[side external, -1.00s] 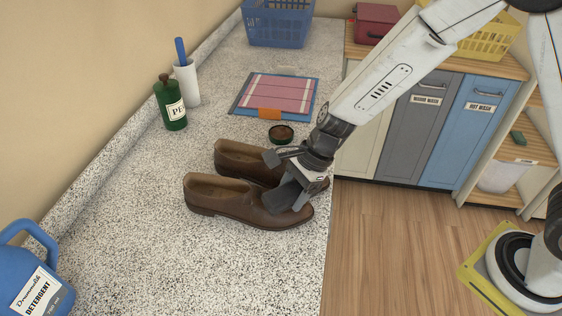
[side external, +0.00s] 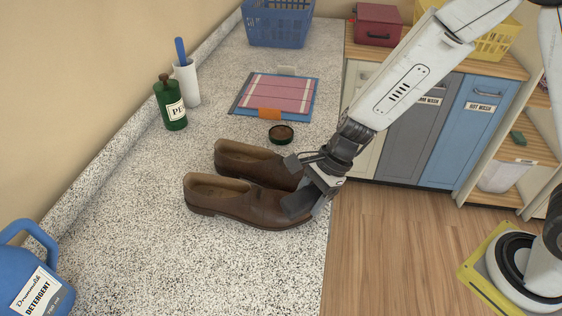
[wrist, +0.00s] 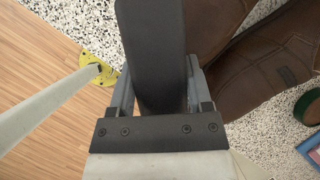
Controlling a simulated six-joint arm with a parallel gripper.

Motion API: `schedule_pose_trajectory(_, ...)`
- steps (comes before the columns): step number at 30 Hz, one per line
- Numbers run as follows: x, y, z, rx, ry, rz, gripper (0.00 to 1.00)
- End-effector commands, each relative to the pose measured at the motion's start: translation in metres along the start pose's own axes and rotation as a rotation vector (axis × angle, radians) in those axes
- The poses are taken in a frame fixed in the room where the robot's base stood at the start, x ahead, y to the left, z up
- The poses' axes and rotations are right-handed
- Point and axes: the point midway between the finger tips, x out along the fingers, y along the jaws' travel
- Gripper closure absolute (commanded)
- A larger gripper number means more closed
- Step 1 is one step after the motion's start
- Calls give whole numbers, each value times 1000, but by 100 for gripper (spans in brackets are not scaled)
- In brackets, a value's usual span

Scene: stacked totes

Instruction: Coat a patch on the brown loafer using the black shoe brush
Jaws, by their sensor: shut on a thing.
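My gripper (side external: 318,194) is shut on the black shoe brush (wrist: 150,50), whose dark body runs up the middle of the wrist view. In the side view the brush (side external: 297,203) lies at the toe of the nearer brown loafer (side external: 240,204), and looks to be on or just over it. The bristle contact is hidden. A second brown loafer (side external: 245,160) stands behind it, partly covered by my gripper. Both loafers also show at the right of the wrist view, one of them here (wrist: 270,70). A small round open tin (side external: 281,134) with brown contents sits behind the shoes.
A pink-and-blue board (side external: 275,97) with an orange tab lies farther back. A green bottle (side external: 172,105), a white holder with a blue handle (side external: 187,82) and a blue detergent jug (side external: 35,270) stand left. The counter edge is right of the shoes.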

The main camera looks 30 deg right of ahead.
Motion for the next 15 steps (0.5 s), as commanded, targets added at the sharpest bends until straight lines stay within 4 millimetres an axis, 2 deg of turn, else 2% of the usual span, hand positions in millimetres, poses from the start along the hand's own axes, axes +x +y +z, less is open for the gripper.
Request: schedule_pose_trajectory(15, 6, -9, 8, -3, 0, 0, 83)
